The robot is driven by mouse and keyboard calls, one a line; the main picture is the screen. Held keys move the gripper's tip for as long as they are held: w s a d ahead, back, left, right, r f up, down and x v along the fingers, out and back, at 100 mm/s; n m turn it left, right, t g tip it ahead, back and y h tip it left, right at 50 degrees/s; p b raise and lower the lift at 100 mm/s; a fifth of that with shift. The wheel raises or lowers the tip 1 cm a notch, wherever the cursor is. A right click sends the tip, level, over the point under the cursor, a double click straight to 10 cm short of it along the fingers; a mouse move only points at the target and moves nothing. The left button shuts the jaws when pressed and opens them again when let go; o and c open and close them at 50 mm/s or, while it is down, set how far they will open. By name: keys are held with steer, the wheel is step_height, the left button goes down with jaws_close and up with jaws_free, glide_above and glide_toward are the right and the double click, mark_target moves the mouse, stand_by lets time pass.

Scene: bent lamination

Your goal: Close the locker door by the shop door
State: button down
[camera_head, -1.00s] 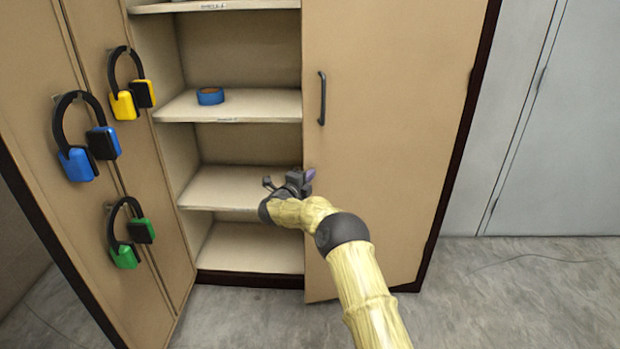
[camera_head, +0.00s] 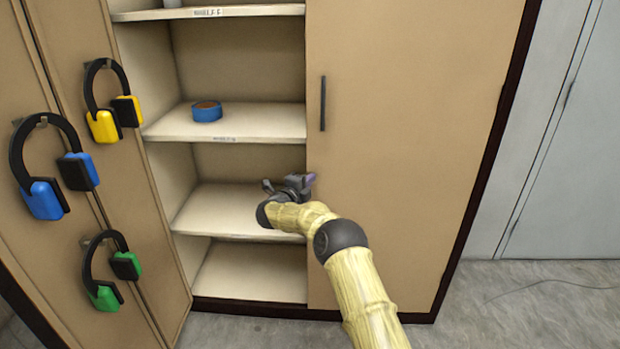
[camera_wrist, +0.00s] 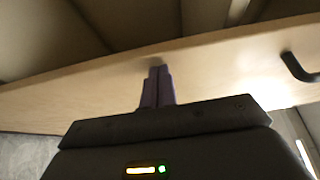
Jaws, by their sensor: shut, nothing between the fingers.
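The locker's right door (camera_head: 415,130), a tan panel with a dark vertical handle (camera_head: 323,104), is on the side toward the grey shop door (camera_head: 575,160). It stands nearly flush with the locker front; I cannot tell whether a small gap is left. My gripper (camera_head: 309,179) is at this door's free edge, below the handle. In the wrist view my purple fingers (camera_wrist: 157,86) are shut and empty, with their tips at the tan door panel (camera_wrist: 215,70), seemingly touching it. The handle (camera_wrist: 298,67) is to their right.
The left locker door (camera_head: 65,200) stands wide open, with yellow, blue and green ear defenders hung on it. Open shelves (camera_head: 245,121) hold a blue tape roll (camera_head: 207,111). Grey floor (camera_head: 500,310) is free at right, with a thin cable on it.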

steer(key=shift+w+d+r+t, duration=0.15)
steer(key=shift+w+r, duration=0.15)
steer(key=shift+r, duration=0.35)
steer(key=shift+w+d+r+t, duration=0.15)
steer(key=shift+w+r, duration=0.1)
steer(key=shift+r, duration=0.4)
glide_toward(314, 168)
step_height(314, 168, down, 2)
steer(key=w+d, duration=0.1)
steer(key=a, duration=0.7)
steer(key=shift+s+a+g+p, duration=0.3)
steer(key=shift+s+a+g, duration=0.1)
steer(key=shift+s, duration=0.1)
steer(key=shift+w+d+f, duration=0.1)
steer(key=shift+f, duration=0.05)
